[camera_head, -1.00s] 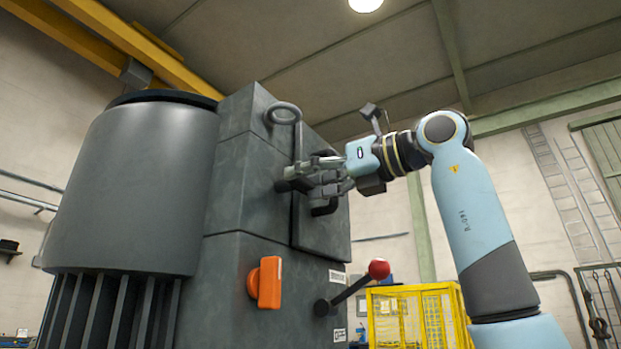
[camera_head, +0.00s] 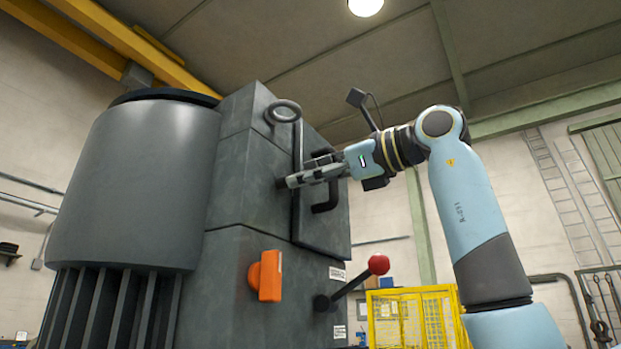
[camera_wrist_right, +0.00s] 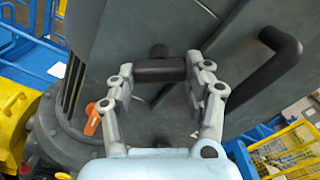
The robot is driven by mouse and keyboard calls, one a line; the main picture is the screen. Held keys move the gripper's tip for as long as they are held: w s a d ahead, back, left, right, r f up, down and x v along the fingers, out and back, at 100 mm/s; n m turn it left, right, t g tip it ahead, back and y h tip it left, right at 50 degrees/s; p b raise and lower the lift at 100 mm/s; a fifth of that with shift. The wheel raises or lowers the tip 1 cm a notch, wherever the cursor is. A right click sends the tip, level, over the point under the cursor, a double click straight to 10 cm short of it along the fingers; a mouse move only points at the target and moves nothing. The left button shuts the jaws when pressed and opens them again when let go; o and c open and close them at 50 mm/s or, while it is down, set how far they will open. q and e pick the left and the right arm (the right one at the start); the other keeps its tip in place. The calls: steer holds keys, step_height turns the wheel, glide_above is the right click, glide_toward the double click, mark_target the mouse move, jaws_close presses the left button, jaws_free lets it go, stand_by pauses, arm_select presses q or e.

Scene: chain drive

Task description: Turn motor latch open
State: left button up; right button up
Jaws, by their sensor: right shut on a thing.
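The motor latch, a dark short bar on a round stub, shows in the right wrist view (camera_wrist_right: 160,71). It lies crosswise between my finger pads. In the head view only its dark end (camera_head: 281,183) shows, on the side of the grey motor housing (camera_head: 243,185). My right gripper (camera_head: 293,180) reaches in from the right and is shut on the latch; its two fingers show on either side of the bar in the wrist view (camera_wrist_right: 160,68). The fingers hide most of the latch in the head view. My left gripper is not in view.
A bent dark handle (camera_head: 333,197) stands out right beside my gripper. Below are an orange knob (camera_head: 269,276) and a red-balled lever (camera_head: 378,265). A yellow cage (camera_head: 418,312) stands behind at lower right.

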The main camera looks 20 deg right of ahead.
steer(key=n+b, duration=0.1)
steer(key=n, duration=0.9)
steer(key=shift+n, duration=0.4)
steer(key=shift+b, duration=0.3)
steer(key=o, duration=1.2)
steer(key=shift+v, duration=6)
